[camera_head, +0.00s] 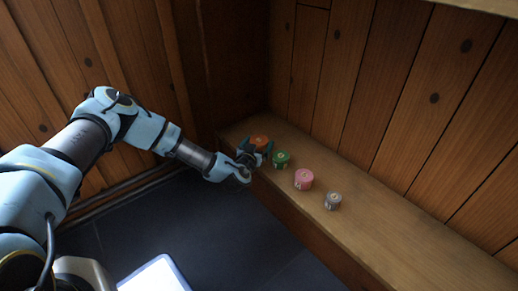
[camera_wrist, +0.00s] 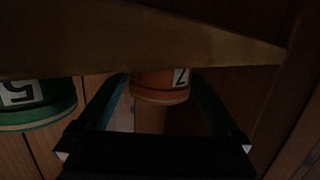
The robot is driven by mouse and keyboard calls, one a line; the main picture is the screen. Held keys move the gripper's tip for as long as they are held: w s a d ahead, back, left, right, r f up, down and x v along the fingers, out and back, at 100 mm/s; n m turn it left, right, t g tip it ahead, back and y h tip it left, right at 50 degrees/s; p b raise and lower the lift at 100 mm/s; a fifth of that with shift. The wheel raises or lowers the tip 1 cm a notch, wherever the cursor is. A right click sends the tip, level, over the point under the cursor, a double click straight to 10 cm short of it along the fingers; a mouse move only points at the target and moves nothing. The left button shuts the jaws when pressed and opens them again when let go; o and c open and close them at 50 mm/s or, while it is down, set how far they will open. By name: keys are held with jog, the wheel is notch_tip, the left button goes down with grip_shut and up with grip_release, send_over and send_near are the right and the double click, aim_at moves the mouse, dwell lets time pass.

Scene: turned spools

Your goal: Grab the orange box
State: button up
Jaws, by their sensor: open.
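The orange box (camera_head: 261,140) is a short round spool-like piece near the far left end of the wooden shelf. It also shows in the wrist view (camera_wrist: 160,90), with a white label bearing a dark mark. My gripper (camera_head: 256,152) is at the shelf's front edge, right by the orange box. In the wrist view my gripper (camera_wrist: 162,84) is open, with one finger on each side of the orange box. It is not clamped on it. In the head view the gripper hides the lower part of the box.
A green spool (camera_head: 281,159) stands close to the right of the orange one and shows at the left of the wrist view (camera_wrist: 35,105). A pink spool (camera_head: 304,180) and a grey spool (camera_head: 333,201) follow along the shelf (camera_head: 400,245). Wooden walls close the back and left.

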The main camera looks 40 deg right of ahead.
jog(key=shift+w+d, duration=0.15)
jog(key=shift+d, duration=0.1)
jog(key=shift+c, duration=0.2)
jog(key=c, duration=1.1)
